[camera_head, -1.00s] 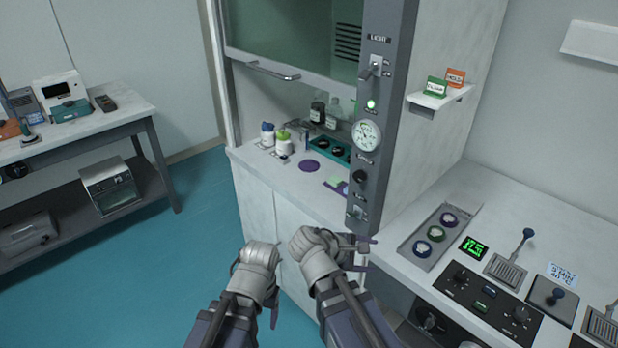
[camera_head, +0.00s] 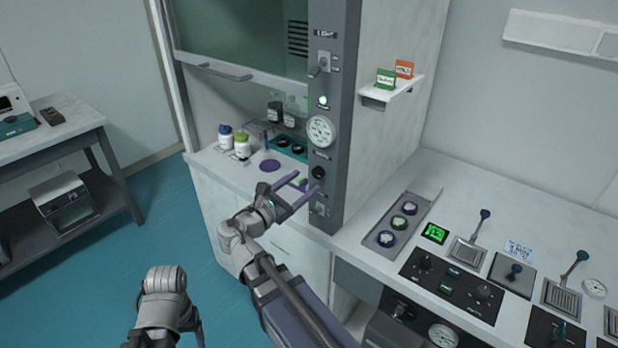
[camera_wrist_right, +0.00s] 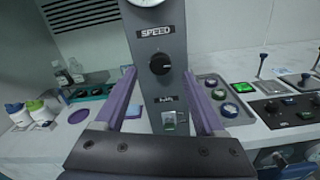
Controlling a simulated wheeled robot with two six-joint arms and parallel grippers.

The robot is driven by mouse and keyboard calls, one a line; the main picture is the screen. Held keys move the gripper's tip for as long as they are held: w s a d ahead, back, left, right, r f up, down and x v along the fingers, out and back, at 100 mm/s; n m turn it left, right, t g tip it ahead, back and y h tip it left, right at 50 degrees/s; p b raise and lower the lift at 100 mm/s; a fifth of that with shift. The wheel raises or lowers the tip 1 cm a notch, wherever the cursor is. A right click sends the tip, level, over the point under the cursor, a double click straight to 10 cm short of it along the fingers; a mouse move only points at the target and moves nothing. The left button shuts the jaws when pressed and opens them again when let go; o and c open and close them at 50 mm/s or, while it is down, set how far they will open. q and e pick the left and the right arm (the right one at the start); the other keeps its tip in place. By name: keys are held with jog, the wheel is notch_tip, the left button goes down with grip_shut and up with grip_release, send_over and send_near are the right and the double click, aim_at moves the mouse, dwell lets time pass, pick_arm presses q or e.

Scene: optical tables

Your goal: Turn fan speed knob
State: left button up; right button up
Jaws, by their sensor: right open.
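The black fan speed knob (camera_head: 318,172) sits on the grey control column of the fume hood, below a round gauge (camera_head: 321,131). In the right wrist view the knob (camera_wrist_right: 160,64) is under a "SPEED" label and lies between the two purple fingers, farther off. My right gripper (camera_head: 302,191) is open, with nothing between its fingers, just in front of the column and a little below the knob. It looks apart from the knob. My left arm (camera_head: 165,300) shows at the bottom left; its fingers are mostly hidden.
A switch (camera_head: 318,67) and a green light (camera_head: 323,101) are above the gauge, and another switch (camera_head: 319,209) is below the knob. Bottles (camera_head: 242,144) stand inside the hood. A bench with control panels (camera_head: 452,286) extends right. A small shelf (camera_head: 392,90) juts from the hood's side.

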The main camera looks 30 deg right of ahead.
aim_at(316, 173)
jog(key=shift+x, duration=2.05)
grip_shut()
